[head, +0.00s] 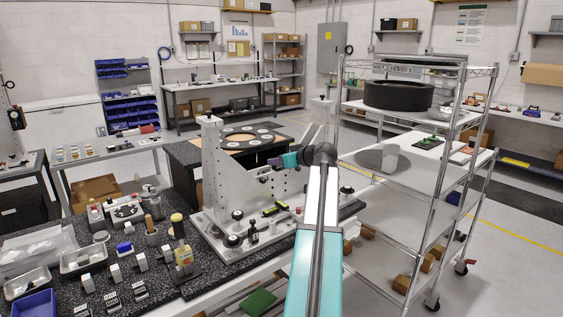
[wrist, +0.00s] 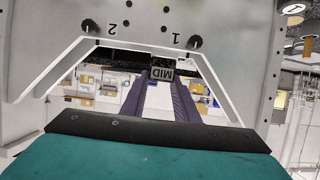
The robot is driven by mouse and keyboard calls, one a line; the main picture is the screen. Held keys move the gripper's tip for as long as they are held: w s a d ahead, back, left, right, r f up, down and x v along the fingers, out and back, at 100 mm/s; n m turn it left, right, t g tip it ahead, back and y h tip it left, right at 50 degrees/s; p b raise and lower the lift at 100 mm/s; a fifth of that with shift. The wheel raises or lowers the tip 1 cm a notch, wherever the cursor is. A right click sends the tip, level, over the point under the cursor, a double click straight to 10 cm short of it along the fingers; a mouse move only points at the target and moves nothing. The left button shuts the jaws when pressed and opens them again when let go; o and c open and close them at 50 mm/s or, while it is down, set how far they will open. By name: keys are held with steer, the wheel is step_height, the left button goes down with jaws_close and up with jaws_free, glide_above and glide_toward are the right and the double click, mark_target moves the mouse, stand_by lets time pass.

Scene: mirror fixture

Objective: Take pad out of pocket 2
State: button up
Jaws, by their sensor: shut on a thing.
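The light grey mirror fixture (head: 217,165) stands upright with holes in its plate. In the wrist view its wall (wrist: 230,60) shows upside-down marks "2" at left and "1" at right, each beside a dark round knob, above an opening. My gripper (head: 270,169) is at the fixture plate.
A wire shelf rack (head: 440,215) with a black ring (head: 398,95) stands close on the right. A ringed table (head: 252,138) is behind the fixture.

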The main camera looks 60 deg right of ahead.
steer(key=shift+s+a+r+b, duration=0.1)
steer(key=shift+s+a+b, duration=0.15)
steer(key=shift+a, duration=0.6)
steer(key=shift+s+a+r+b, duration=0.1)
steer(key=shift+s+a, duration=0.25)
steer(key=shift+a, duration=0.5)
